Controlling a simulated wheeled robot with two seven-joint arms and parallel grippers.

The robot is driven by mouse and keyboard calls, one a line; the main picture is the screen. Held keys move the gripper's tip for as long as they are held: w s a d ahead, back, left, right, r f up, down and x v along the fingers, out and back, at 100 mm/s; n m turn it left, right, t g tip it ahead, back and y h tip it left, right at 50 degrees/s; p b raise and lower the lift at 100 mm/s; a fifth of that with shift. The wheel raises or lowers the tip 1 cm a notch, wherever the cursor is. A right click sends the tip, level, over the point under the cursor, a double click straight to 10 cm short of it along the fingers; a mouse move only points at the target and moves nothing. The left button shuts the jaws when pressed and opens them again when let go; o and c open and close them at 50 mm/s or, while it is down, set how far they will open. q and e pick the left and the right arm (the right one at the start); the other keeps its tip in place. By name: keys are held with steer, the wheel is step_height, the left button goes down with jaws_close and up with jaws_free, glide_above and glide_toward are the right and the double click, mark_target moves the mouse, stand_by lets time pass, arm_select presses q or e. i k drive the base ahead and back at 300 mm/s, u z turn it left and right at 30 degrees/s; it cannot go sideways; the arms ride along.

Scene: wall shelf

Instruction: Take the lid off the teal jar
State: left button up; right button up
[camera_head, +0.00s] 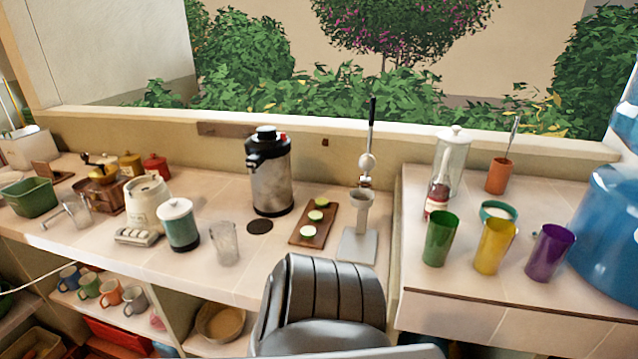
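The teal jar (181,232) stands upright on the counter, left of the middle in the head view. A pale lid with a small knob (174,207) sits on top of it, closing the mouth. Neither of my grippers shows in this view, so nothing is seen touching the jar or its lid.
A clear glass (225,245) stands close right of the jar. A cream canister (148,202) and a small rack (137,237) are close on its left. A steel airpot (270,175) and a board with cucumber slices (305,237) are further right. Mugs (110,293) sit on the shelf below.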

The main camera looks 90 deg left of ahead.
mark_target(173, 209)
steer(key=u, duration=0.05)
steer(key=i, duration=0.45)
steer(key=u, duration=2.45)
